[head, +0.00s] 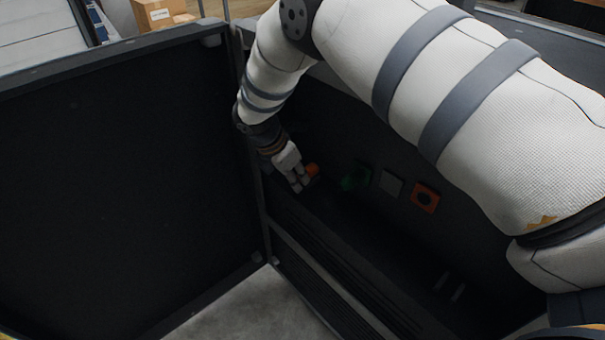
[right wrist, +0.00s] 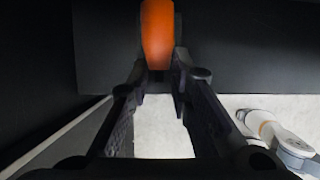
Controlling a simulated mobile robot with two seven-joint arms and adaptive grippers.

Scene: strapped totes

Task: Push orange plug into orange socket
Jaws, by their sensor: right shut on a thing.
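My right gripper (head: 301,181) reaches down into a dark open cabinet and is shut on the orange plug (head: 313,170). In the right wrist view the orange plug (right wrist: 157,35) sits between the fingertips, its far end cut off by the top edge. The orange socket (head: 425,197) is a square orange plate with a dark round hole on the cabinet's back panel. The plug is to the left of it, apart from it. My left gripper is in neither view.
Between plug and orange socket are a green part (head: 350,182) and a grey square plate (head: 391,183) on the panel. A large dark door (head: 120,180) stands open at left. Dark slatted ledges (head: 340,265) run below. Cardboard boxes (head: 160,13) stand behind.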

